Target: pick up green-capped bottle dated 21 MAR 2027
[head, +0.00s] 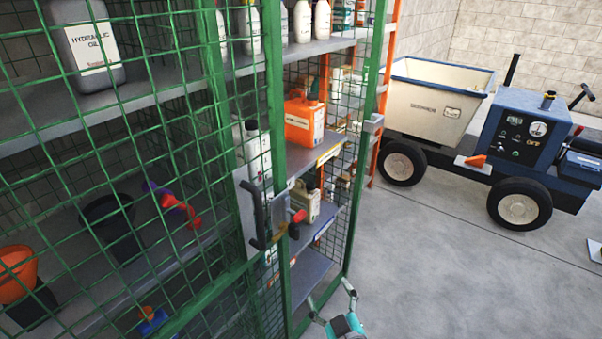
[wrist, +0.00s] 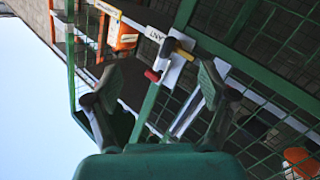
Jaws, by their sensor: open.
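No green cap or printed date can be made out on any bottle in view. Several pale bottles (head: 302,22) stand on the upper shelf of the green mesh cage, their tops cut off by the frame. A white bottle with a dark cap (head: 253,155) stands lower, behind the mesh. My gripper (head: 332,298) is low in front of the cage, outside it, at the bottom of the head view. In the wrist view my gripper (wrist: 162,85) has its fingers spread wide with nothing between them touching; the cage front lies beyond.
The cage (head: 278,150) has a lock plate with a black handle (head: 258,215) and red lever (head: 298,216). An orange canister (head: 304,122) and a beige can (head: 305,206) sit on side shelves. A wheeled blue machine (head: 515,140) stands right. The floor between is clear.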

